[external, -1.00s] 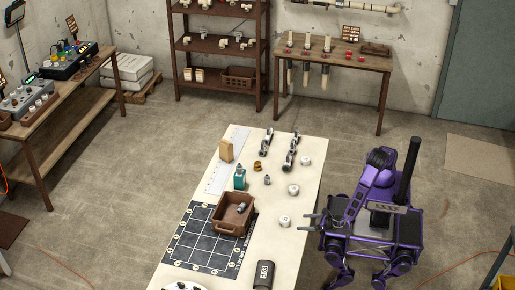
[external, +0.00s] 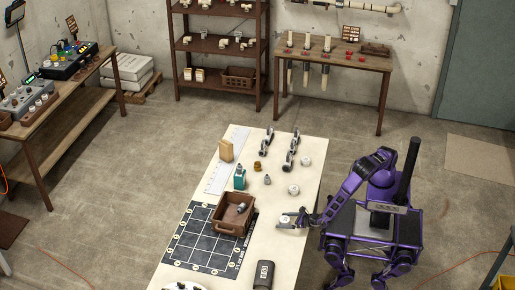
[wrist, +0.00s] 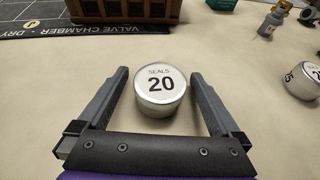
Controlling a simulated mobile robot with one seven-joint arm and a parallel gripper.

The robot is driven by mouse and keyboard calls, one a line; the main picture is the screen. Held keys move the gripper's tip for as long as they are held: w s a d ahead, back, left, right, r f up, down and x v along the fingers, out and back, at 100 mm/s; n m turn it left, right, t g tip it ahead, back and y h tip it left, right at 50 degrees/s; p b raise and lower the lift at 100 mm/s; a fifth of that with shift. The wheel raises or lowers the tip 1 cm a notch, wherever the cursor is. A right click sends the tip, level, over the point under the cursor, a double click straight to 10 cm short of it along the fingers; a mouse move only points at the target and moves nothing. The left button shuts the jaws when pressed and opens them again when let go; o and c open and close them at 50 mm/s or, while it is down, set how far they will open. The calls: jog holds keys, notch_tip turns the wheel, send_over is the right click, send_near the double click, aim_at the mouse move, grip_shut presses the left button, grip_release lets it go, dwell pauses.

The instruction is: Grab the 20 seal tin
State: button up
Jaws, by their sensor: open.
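The 20 seal tin (wrist: 161,90) is a short round silver tin with a white lid reading "SEALS 20". In the wrist view it stands upright on the table between the fingers of my gripper (wrist: 160,86). The gripper is open, with a gap on each side of the tin. In the external view my gripper (external: 294,217) is over the table's right side, and it mostly hides the tin there.
Another seal tin (wrist: 306,80) stands to the right in the wrist view. A brown crate (external: 233,214) sits left of my gripper on a dark grid mat (external: 200,248). A black case (external: 263,275) lies near the front.

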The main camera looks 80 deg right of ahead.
jog(key=shift+r, duration=0.1)
jog(key=c, duration=1.4)
